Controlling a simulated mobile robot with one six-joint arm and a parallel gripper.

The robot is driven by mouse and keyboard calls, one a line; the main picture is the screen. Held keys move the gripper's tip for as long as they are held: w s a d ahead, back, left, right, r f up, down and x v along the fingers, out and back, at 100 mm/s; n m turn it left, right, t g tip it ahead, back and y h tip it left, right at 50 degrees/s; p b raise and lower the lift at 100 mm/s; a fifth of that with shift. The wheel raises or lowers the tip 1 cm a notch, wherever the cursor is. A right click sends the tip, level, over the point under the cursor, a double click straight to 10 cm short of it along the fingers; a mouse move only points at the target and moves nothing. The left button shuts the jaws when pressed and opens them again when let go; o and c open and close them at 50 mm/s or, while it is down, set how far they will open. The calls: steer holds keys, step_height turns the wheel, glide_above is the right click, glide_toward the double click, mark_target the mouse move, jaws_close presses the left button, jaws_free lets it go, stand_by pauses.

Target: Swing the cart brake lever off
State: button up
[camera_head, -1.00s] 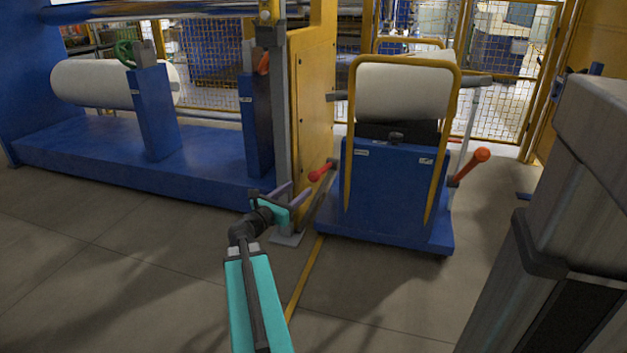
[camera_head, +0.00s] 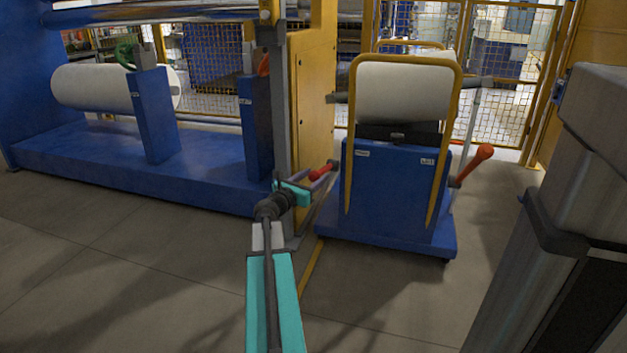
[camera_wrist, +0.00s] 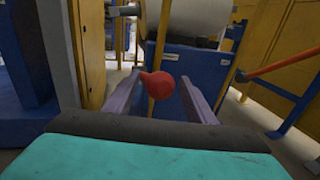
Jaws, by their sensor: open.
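The blue cart (camera_head: 385,195) carries a white roll under a yellow hoop handle. A lever with a red knob (camera_head: 322,173) sticks out from the cart's left side. A second lever with an orange-red grip (camera_head: 474,165) slants up at its right side. Labels do not tell me which is the brake. My gripper (camera_head: 310,182) is at the red knob. In the wrist view, the knob (camera_wrist: 160,85) shows between my two open purple-grey fingers, with visible space beside it. How deep it sits between them is unclear.
A grey post (camera_head: 281,120) and yellow cabinet (camera_head: 313,100) stand close left of my gripper. A blue machine base (camera_head: 100,165) with a white roll is farther left. Floor in front of the cart is clear.

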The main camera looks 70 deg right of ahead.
steer(key=shift+c, duration=0.4)
jaws_close()
steer(key=shift+w+r+p, duration=0.1)
steer(key=shift+r+p, duration=0.15)
steer(key=shift+p, duration=0.3)
